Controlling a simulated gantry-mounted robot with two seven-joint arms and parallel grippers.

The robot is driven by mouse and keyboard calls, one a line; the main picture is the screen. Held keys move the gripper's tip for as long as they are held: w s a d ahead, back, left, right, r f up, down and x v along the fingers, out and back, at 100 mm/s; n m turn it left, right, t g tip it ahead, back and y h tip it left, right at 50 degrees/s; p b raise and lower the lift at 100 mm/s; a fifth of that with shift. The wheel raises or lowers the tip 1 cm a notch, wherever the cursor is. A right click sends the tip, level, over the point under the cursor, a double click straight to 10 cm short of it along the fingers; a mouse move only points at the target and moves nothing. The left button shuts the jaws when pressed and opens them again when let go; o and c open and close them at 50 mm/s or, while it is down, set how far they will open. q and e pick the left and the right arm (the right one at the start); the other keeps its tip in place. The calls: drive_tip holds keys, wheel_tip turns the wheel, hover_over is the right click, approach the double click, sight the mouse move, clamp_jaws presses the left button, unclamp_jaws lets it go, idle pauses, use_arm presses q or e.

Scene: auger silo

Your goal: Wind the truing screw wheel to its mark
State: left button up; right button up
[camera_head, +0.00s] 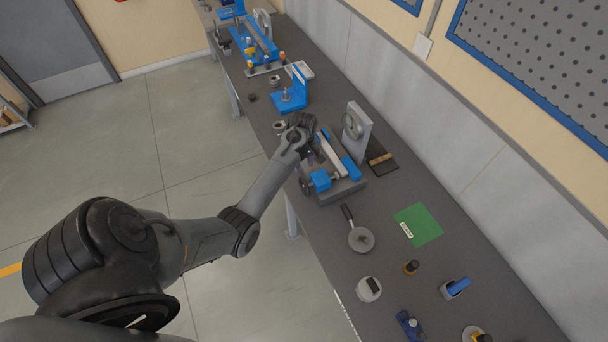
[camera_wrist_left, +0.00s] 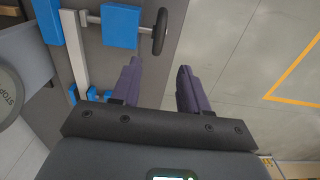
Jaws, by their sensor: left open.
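The truing screw wheel appears to be the small dark handwheel (camera_head: 306,187) at the near-left end of a grey fixture (camera_head: 345,188) with blue blocks on the bench. In the left wrist view the wheel (camera_wrist_left: 160,32) sits on a thin shaft coming out of a blue block (camera_wrist_left: 121,26). I cannot make out its mark. My left gripper (camera_head: 310,153) is over the fixture's far-left side, apart from the wheel. In the left wrist view its two purple fingers (camera_wrist_left: 160,66) are spread and empty, with the wheel beyond their tips. My right gripper is not in view.
An upright grey plate with a round dial (camera_head: 352,124) stands behind the fixture; a disc marked STOP (camera_wrist_left: 9,96) shows in the wrist view. A blue bracket (camera_head: 291,98) stands farther along the bench. A round-ended pan-like tool (camera_head: 361,239) and green card (camera_head: 418,224) lie nearer.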

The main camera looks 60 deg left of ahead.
sight(304, 180)
use_arm(q)
wheel_tip(304, 180, down, 10)
drive_tip(key=shift+f, duration=0.1)
idle(0.4)
clamp_jaws()
